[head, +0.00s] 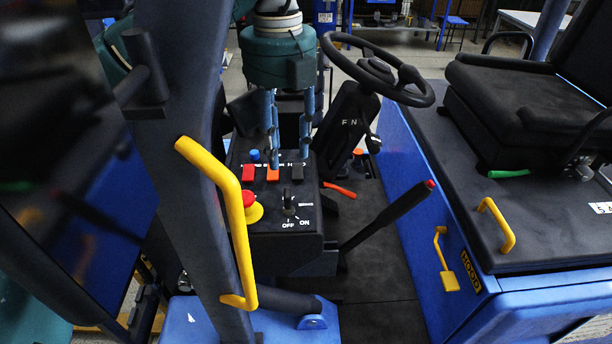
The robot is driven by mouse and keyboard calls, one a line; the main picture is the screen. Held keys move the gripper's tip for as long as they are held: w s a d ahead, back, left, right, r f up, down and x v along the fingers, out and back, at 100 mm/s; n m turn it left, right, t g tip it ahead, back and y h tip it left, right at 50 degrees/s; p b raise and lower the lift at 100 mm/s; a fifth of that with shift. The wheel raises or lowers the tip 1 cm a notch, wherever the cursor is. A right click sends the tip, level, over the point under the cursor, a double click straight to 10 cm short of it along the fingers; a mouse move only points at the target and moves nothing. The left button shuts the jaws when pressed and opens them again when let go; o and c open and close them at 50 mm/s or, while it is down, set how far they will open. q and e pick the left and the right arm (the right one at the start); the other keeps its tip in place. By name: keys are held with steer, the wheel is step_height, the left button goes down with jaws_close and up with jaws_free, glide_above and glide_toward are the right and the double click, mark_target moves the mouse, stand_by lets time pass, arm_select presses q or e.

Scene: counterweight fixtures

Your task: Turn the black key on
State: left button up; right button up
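The black key (289,203) stands in the dark control panel (262,240), just above the white OFF and ON labels. It looks roughly upright in the picture; I cannot tell its exact turn. My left gripper (289,160) comes down from the top with two blue fingers spread apart and nothing between them. Its fingertips show above the key in the picture, over the row of switches, apart from the key. My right gripper does not show.
Red (248,173), orange (272,174) and black switches line the panel. A red stop button (248,199) is left of the key. A yellow handle (232,215) on a dark post stands in front at left. A black lever (390,213) and the steering wheel (377,70) are at right.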

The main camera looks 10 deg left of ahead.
mark_target(285, 193)
arm_select(q)
steer(key=f+p, duration=0.1)
steer(key=f, duration=0.2)
steer(key=f+p, duration=0.1)
steer(key=f, duration=0.2)
steer(key=f+p, duration=0.1)
steer(key=f, duration=0.2)
steer(key=shift+s+a+f, duration=0.1)
steer(key=shift+a+f, duration=0.1)
steer(key=shift+a, duration=0.05)
steer(key=shift+d+f, duration=0.1)
steer(key=shift+f, duration=0.35)
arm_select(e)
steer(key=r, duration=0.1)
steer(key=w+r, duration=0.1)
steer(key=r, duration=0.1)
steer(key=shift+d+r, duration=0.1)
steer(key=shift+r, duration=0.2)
arm_select(q)
steer(key=shift+c, duration=0.5)
jaws_close()
